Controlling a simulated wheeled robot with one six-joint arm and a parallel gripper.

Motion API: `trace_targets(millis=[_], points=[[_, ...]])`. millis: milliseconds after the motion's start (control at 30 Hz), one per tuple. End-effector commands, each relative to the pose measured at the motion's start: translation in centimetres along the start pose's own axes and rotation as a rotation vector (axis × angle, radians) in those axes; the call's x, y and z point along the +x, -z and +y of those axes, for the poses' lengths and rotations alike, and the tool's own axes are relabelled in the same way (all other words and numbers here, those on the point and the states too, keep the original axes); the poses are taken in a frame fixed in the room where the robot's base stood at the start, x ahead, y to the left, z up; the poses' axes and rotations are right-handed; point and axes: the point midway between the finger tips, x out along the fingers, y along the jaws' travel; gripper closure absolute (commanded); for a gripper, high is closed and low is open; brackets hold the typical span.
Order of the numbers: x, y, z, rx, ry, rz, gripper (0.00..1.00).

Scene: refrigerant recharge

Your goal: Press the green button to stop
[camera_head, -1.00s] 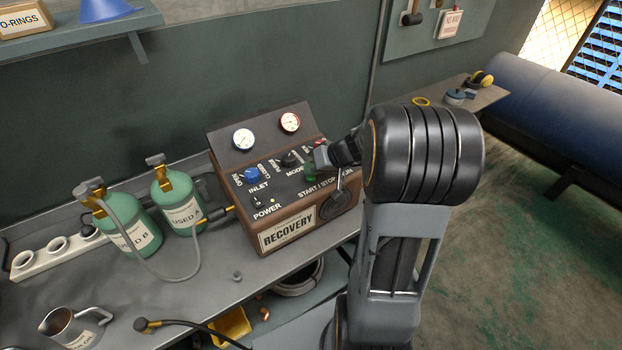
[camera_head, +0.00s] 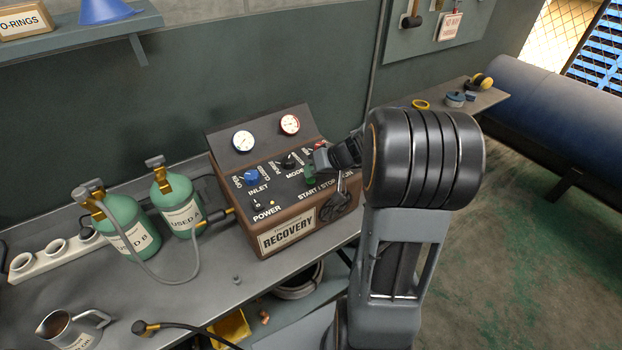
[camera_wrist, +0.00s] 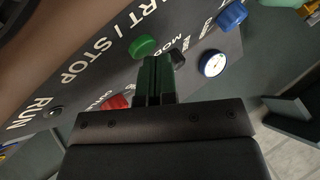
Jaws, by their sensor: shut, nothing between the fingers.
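The recovery machine (camera_head: 290,215) is a brown box with a dark sloped panel on the bench. Its green start/stop button (camera_wrist: 143,46) shows in the wrist view just beyond my fingertips; in the head view the button (camera_head: 311,181) is partly hidden by my gripper. My gripper (camera_wrist: 155,62) is shut and empty, its tips at or very near the button. I cannot tell whether they touch it or whether it is pushed in. The "START / STOP" lettering (camera_wrist: 93,50) runs beside the button.
The blue inlet knob (camera_head: 250,176), black mode knob (camera_head: 288,161) and a red control (camera_wrist: 116,102) are close by on the panel. Two green cylinders (camera_head: 177,203) with hoses stand to the left. A metal jug (camera_head: 66,328) is at the front left.

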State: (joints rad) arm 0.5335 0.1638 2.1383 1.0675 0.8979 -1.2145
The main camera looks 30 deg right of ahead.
Motion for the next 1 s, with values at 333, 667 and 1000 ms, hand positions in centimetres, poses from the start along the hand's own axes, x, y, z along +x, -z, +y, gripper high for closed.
trace_targets(millis=[333, 667, 1000], points=[[-0.8, 0.6, -0.6, -0.001, 0.000, 0.000, 1.00], [-1.2, 0.9, -0.9, -0.002, 0.000, 0.001, 1.00], [-3.7, 2.7, -2.7, -0.002, 0.000, 0.001, 1.00]])
